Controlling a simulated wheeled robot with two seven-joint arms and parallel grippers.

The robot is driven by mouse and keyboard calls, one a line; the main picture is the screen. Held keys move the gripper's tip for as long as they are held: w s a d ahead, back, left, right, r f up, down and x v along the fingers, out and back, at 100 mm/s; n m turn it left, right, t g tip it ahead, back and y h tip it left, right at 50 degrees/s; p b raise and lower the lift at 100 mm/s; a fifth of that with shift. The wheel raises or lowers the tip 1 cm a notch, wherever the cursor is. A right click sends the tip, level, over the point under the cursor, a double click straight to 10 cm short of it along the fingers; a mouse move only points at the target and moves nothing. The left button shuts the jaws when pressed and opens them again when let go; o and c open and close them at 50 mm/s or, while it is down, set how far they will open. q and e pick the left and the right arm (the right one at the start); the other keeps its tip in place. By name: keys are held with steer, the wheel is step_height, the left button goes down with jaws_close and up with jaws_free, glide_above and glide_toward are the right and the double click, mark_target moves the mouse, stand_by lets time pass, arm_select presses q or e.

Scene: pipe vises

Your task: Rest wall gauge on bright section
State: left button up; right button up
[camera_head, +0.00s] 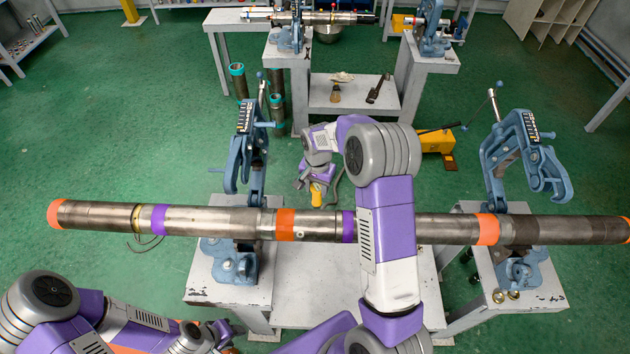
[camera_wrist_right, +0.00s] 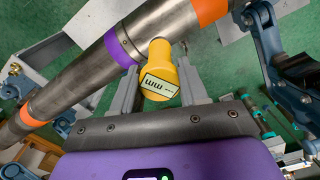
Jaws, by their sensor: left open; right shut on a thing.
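The wall gauge (camera_wrist_right: 160,76) is yellow with a white label on its face. My right gripper (camera_wrist_right: 160,88) is shut on it. In the head view, the gauge (camera_head: 316,194) and right gripper (camera_head: 316,180) are beyond the long pipe (camera_head: 215,220). In the wrist view, the gauge's narrower end overlaps the pipe beside a purple band (camera_wrist_right: 121,47); I cannot tell whether they touch. A bare bright metal section (camera_wrist_right: 156,26) lies between that band and an orange band (camera_wrist_right: 210,9). My left gripper (camera_head: 216,338) is open, low at the bottom left, partly cut off.
The pipe rests across two blue vises, left (camera_head: 238,172) and right (camera_head: 525,160), whose upper frames stand swung up. Green floor is clear at the left.

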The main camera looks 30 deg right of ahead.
mark_target(317, 204)
step_height(317, 204, down, 7)
steer(key=b, duration=0.4)
steer(key=shift+r, duration=0.1)
steer(key=shift+f+b, duration=0.5)
steer(key=shift+f, duration=0.05)
stand_by(0.9)
steer(key=shift+f+b, duration=0.4)
steer(key=shift+b, duration=0.2)
stand_by(1.0)
steer(key=shift+r+p, duration=2.3)
steer(key=shift+r, duration=1.25)
steer(key=shift+f, duration=0.1)
